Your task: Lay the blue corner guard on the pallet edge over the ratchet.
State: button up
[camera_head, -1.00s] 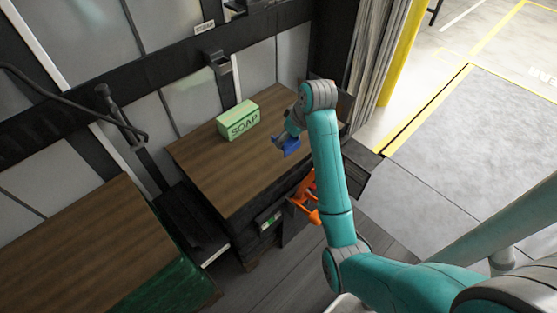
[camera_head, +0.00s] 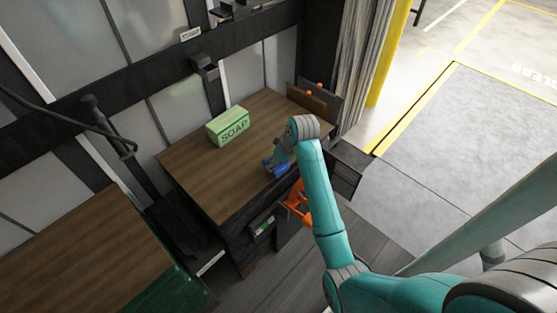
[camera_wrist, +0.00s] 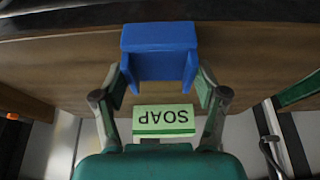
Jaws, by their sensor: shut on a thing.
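The blue corner guard (camera_wrist: 160,52) is held between the two fingertips of my gripper (camera_wrist: 160,76) in the wrist view. The orange ratchet (camera_head: 296,203) is on the load's front side, just below the guard and partly behind my arm. It does not show clearly in the wrist view.
A green soap box (camera_head: 228,126) stands on the load top, behind and left of the guard; it also shows in the wrist view (camera_wrist: 163,121). A second wooden top (camera_head: 85,245) is at lower left. Open grey floor (camera_head: 470,150) lies to the right.

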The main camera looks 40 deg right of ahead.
jog(key=shift+f, duration=0.6)
jog(key=o, duration=1.1)
jog(key=shift+o, duration=0.2)
jog(key=shift+r, duration=0.15)
